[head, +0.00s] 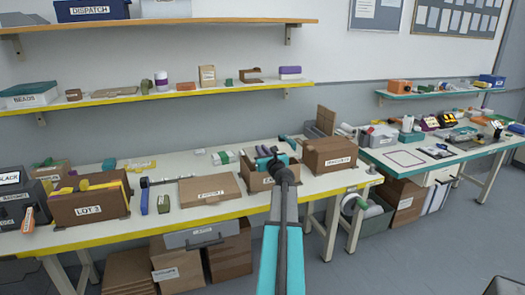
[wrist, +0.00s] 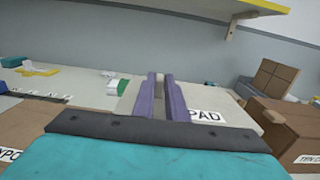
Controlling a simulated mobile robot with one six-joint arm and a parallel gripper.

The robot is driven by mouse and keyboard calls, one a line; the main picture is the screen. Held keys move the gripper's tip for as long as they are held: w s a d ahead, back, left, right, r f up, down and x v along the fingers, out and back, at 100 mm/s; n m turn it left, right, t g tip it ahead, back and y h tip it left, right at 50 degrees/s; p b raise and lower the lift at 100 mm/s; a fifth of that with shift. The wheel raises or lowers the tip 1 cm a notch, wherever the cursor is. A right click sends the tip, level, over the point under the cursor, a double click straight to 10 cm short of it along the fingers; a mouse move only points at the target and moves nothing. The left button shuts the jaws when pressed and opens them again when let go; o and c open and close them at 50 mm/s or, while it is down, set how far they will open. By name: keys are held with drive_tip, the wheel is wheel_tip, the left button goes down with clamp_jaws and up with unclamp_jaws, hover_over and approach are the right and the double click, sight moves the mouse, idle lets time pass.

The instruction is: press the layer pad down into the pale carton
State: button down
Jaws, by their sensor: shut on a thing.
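My gripper (head: 270,158) is over the open brown carton (head: 254,184) at the middle of the bench, and hides much of its inside. In the wrist view the purple fingers of my gripper (wrist: 160,98) are shut on a pale grey pad (wrist: 128,98) with a white label reading PAD. The pad sticks out on both sides of the fingers. My teal gripper body hides its lower part, so I cannot tell how deep it sits in the carton.
A flat brown box (head: 212,190) lies on the left. The LOT 3 box (head: 90,205) with folders is farther left. A yellow-edged shelf (head: 190,92) runs above the bench.

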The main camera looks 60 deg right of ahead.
drive_tip(key=shift+f+b, duration=0.8)
drive_tip(key=shift+f, duration=0.4)
drive_tip(key=shift+f, duration=1.95)
idle(2.3)
drive_tip(key=c, duration=2.1)
unclamp_jaws()
drive_tip(key=shift+f, duration=0.15)
drive_tip(key=o, duration=0.5)
drive_tip(key=shift+a, duration=0.1)
drive_tip(key=shift+s+a, duration=0.1)
